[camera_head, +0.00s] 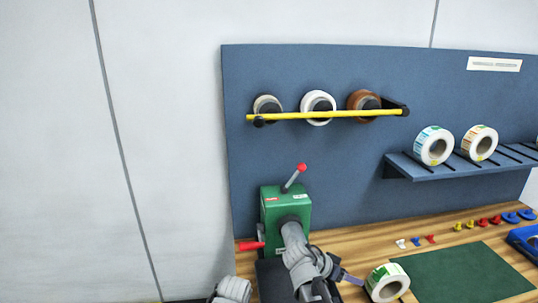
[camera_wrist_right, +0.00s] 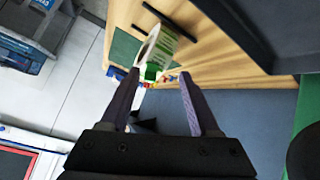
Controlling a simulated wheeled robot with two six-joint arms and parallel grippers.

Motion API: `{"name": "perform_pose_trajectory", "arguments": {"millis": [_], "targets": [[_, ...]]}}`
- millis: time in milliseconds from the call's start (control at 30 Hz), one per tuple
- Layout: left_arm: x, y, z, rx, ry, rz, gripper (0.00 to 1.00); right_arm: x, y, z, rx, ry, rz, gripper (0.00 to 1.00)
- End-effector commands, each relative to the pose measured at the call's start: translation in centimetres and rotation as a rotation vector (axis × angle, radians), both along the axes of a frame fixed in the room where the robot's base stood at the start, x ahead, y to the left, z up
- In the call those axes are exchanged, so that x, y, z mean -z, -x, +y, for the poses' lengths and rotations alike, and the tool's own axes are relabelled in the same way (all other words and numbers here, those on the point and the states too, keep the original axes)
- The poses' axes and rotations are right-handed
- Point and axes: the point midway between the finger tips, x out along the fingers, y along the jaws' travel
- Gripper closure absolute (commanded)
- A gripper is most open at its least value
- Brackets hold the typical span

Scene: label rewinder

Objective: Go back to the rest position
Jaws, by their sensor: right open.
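My right gripper (camera_wrist_right: 160,74) is open in the right wrist view, with its two dark purple fingers spread apart and nothing held between them. In the head view my right gripper (camera_head: 349,278) shows only partly, low in the picture, just left of a white label roll with green print (camera_head: 388,283). That roll also shows beyond the fingertips in the wrist view (camera_wrist_right: 160,48). The green rewinder (camera_head: 284,208) stands behind my right arm, which hides part of its front. My left gripper is not in view.
A blue panel (camera_head: 330,160) behind the bench holds several rolls behind a yellow bar (camera_head: 325,115). Two label rolls stand on a blue shelf (camera_head: 460,168). A green mat (camera_head: 465,273) lies right of the near roll. Small coloured pieces (camera_head: 470,224) line the wooden bench (camera_head: 365,236).

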Motion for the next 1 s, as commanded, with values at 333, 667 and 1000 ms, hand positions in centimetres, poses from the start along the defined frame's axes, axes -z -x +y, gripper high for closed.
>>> {"name": "perform_pose_trajectory", "arguments": {"millis": [333,667,1000], "targets": [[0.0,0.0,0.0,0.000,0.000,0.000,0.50,6.8,9.1,15.7,-0.728,-0.381,0.615,0.37],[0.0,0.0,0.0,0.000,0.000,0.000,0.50,7.9,13.7,22.1,-1.130,-0.526,0.802,0.37],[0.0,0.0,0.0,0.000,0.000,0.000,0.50,7.9,13.7,22.3,-1.140,-0.529,0.806,0.37]]}}
